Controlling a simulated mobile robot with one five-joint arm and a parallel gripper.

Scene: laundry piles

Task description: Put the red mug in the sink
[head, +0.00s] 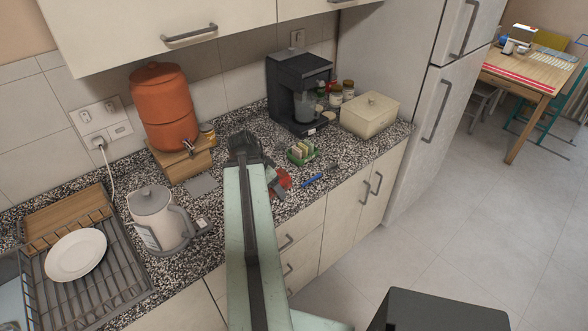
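A small red object (284,178) lies on the speckled counter just right of my arm. The arm partly covers it, and I cannot tell whether it is the red mug. No other red mug is clear in view. My gripper (243,146) is above the counter at the far end of my pale green arm, up and left of the red object. Its fingers are too small and dark to tell whether they are open or shut. A pale metallic surface (10,300) at the lower left edge may be part of the sink; most of it is out of view.
A dish rack (95,292) with a white plate (76,254) and a kettle (158,219) stand at left. An orange dispenser (163,105), coffee machine (300,92), cream box (370,115), sponge holder (302,152) and blue pen (313,181) are also on the counter. Open floor lies right.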

